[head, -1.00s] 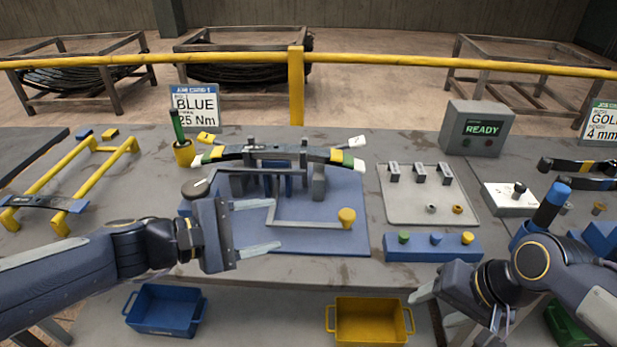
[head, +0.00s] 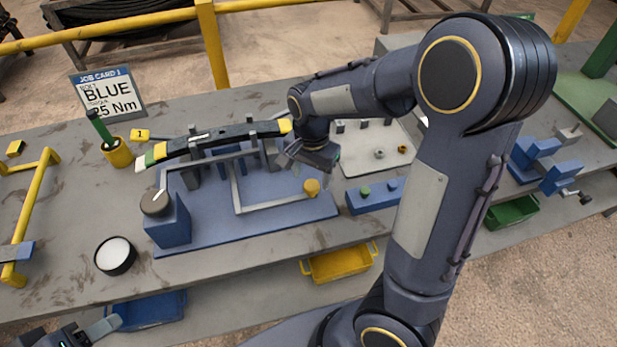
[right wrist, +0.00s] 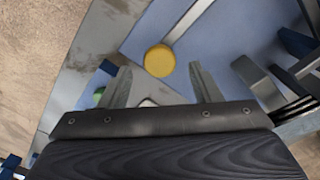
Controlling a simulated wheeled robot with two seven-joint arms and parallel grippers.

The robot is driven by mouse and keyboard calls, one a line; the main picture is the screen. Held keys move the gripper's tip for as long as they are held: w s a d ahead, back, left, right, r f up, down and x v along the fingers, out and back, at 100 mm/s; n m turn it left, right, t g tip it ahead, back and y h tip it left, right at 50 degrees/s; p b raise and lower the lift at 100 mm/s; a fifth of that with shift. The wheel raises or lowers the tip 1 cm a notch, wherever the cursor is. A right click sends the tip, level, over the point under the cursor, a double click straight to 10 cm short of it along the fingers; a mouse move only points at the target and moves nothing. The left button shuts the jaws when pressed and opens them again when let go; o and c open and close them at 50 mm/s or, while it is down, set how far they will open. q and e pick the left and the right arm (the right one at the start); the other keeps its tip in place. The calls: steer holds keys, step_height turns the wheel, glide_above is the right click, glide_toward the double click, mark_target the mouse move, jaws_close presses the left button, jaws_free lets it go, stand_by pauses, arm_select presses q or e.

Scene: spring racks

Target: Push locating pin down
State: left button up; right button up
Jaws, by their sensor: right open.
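A blue fixture plate (head: 205,232) lies on the bench, with a dark leaf spring (head: 215,138) resting across its uprights. A grey bar on the plate ends in a round yellow knob (head: 311,187), which also shows in the right wrist view (right wrist: 159,60). I cannot tell for sure which part is the locating pin. My right gripper (head: 308,165) points down over the plate's right side, just above and behind the knob. In the right wrist view its two fingers (right wrist: 163,85) are apart with nothing between them, and the knob lies beyond them. My left gripper (head: 90,334) is at the bottom left, partly cut off.
A blue post with a round dark top (head: 157,203) stands at the plate's left corner. A white-topped round dish (head: 115,255) sits in front. A blue block with coloured pegs (head: 372,197) and a grey plate (head: 352,163) are at the right. A yellow bin (head: 340,264) hangs below.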

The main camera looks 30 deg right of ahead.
mark_target(312, 185)
steer(key=shift+f, duration=1.35)
jaws_close()
step_height(312, 185, down, 4)
steer(key=b, duration=0.3)
steer(key=shift+s+r, duration=0.1)
steer(key=shift+r, duration=0.05)
jaws_free()
